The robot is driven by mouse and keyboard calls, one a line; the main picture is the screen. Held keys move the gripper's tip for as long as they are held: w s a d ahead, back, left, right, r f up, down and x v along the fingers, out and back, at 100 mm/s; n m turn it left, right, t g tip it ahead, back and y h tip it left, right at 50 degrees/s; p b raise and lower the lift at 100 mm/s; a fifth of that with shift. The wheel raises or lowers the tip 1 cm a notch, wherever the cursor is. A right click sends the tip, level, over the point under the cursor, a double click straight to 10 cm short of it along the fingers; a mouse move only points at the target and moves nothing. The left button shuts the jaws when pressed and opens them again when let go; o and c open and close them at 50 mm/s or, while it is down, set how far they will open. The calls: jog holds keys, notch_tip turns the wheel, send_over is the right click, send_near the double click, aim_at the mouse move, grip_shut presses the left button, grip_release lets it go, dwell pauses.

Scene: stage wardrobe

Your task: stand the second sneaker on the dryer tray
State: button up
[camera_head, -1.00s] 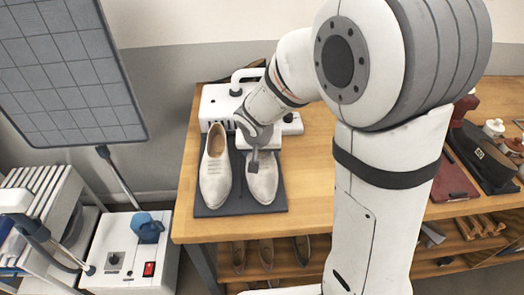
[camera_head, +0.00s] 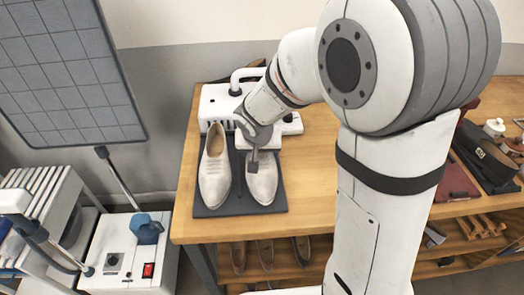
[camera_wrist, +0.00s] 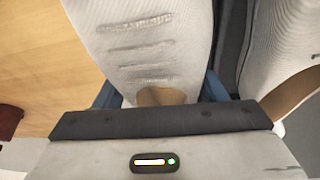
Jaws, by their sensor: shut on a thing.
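A pale grey sneaker (camera_head: 262,184) stands upright on the right half of the dark dryer tray (camera_head: 240,207), toe toward the front of the table. My gripper (camera_head: 255,155) is over its rear part and shut on it.
A white dryer unit (camera_head: 213,101) with a curved handle stands behind the tray. Dark shoes and a red-brown item (camera_head: 457,181) lie on the wooden table (camera_head: 312,180) at right. Several shoes sit on the shelf below. A white box (camera_head: 130,250) stands at lower left.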

jog(key=shift+f+b, duration=0.3)
jog(key=shift+b, duration=0.15)
dwell(0.4)
jog(key=o, duration=1.1)
jog(key=v, duration=0.7)
jog(key=shift+s+r, duration=0.2)
jog(key=shift+r, duration=0.15)
jog(key=s+d+r+g+p, duration=0.1)
jog(key=s+d+r, duration=0.1)
jog(key=s+d, duration=0.3)
jog(key=s+d+r+n+y, duration=0.1)
jog(key=s+d+r, duration=0.1)
jog(key=s+d, duration=0.4)
jog(key=s, duration=0.5)
jog(key=shift+s+d+g+p, duration=0.2)
jog(key=shift+s+g+p, duration=0.1)
jog(key=shift+g+p, duration=0.1)
